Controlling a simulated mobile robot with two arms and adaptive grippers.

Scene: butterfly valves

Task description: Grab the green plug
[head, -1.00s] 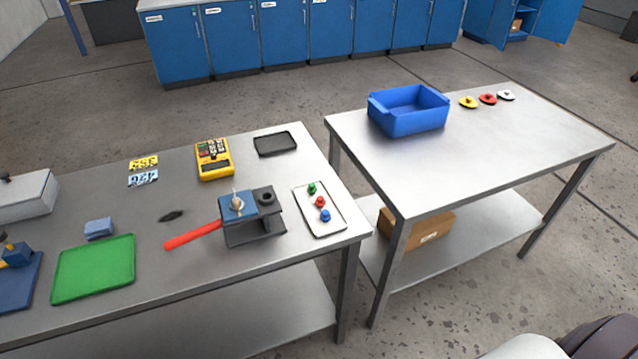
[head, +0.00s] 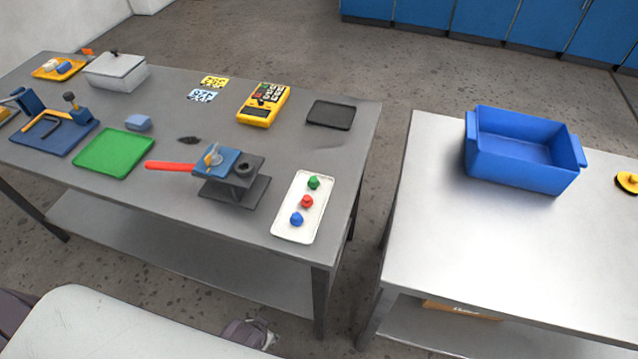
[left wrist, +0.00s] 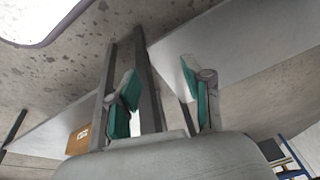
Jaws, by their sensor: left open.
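The green plug (head: 313,182) stands at the far end of a white tray (head: 283,228) at the right end of the left table. A red plug (head: 306,202) and a blue plug (head: 297,219) stand in a row nearer to me on the same tray. My left gripper (left wrist: 162,85) shows in the left wrist view with its two green-padded fingers apart and nothing between them. It is away from the plugs, with table legs and floor behind it. My right gripper is not in view.
A valve block with a red handle (head: 168,166) stands left of the tray. Behind are a yellow meter (head: 264,104) and a black tray (head: 331,115). A blue bin (head: 525,178) stands on the right table (head: 440,215). A gap separates the tables.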

